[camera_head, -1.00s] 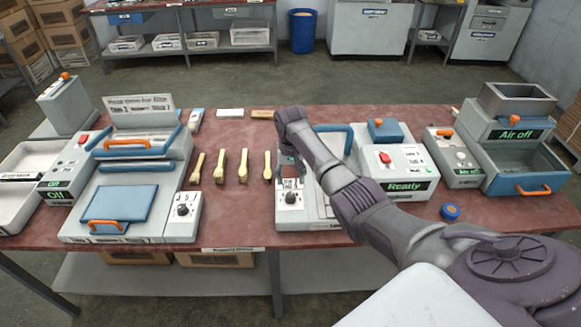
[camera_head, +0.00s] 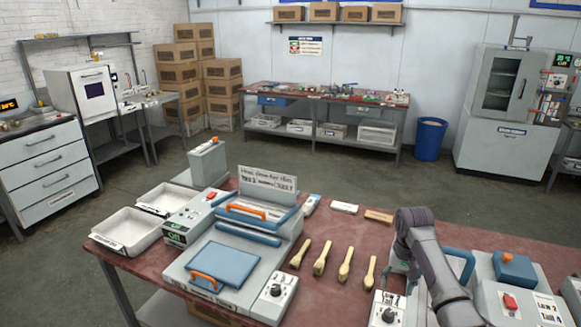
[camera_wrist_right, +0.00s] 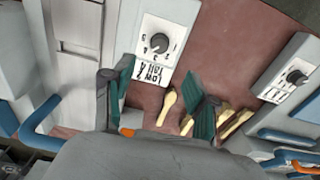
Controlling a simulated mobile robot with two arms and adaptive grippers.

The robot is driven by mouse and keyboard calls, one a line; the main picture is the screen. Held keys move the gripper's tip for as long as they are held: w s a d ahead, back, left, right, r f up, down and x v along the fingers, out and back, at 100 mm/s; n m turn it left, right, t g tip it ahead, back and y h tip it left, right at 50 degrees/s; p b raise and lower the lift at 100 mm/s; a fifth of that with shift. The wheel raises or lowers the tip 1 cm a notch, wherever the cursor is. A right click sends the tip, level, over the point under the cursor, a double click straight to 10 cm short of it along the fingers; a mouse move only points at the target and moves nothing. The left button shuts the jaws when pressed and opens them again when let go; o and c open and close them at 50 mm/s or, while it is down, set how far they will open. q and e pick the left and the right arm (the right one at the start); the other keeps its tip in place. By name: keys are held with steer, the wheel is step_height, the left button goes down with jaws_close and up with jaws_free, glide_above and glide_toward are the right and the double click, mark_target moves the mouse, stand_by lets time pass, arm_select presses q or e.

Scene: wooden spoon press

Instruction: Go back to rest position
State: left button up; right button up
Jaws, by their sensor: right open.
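My right arm reaches in over the right side of the red-topped workbench (camera_head: 160,265). In the right wrist view my right gripper (camera_wrist_right: 160,98) is open, its two teal-padded fingers spread and nothing between them that I can see held. Its fingers are above the bench, near a dial panel (camera_wrist_right: 165,43). That dial also shows at the bottom of the head view (camera_head: 388,315), just below the arm. Several wooden spoons (camera_head: 322,258) lie in a row on the bench, left of the arm. My left gripper is not in view.
A grey press with a blue lid (camera_head: 225,262) and orange handles stands left of the spoons. White trays (camera_head: 125,230) are at the bench's left end. Another machine with a blue handle is partly behind my arm. Behind lie open floor, a back table (camera_head: 300,93) and a blue bin (camera_head: 430,140).

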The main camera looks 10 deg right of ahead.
steer(key=s+a+f+n+t, duration=0.1)
steer(key=s+a+f+n, duration=0.2)
steer(key=s+a+f, duration=0.35)
steer(key=s+a+f+n, duration=0.2)
steer(key=s+a+f, duration=0.2)
steer(key=s, duration=0.6)
steer(key=s+a+r+n+t, duration=0.1)
steer(key=s+a+r+n, duration=0.15)
steer(key=s, duration=0.65)
steer(key=s+a+r+n+t, duration=0.1)
steer(key=s+a+r, duration=0.3)
steer(key=s, duration=0.5)
step_height(320, 180, down, 28)
steer(key=s+b, duration=0.1)
steer(key=b, duration=0.3)
steer(key=s+d+f+g+b, duration=0.1)
steer(key=s+f, duration=0.7)
steer(key=f, duration=0.2)
steer(key=s+d+f+g+b, duration=0.1)
steer(key=s+f+b, duration=0.1)
steer(key=s+f, duration=0.7)
step_height(320, 180, down, 2)
steer(key=shift+s+d+f, duration=0.1)
steer(key=shift+s+d, duration=0.1)
steer(key=shift+d, duration=0.2)
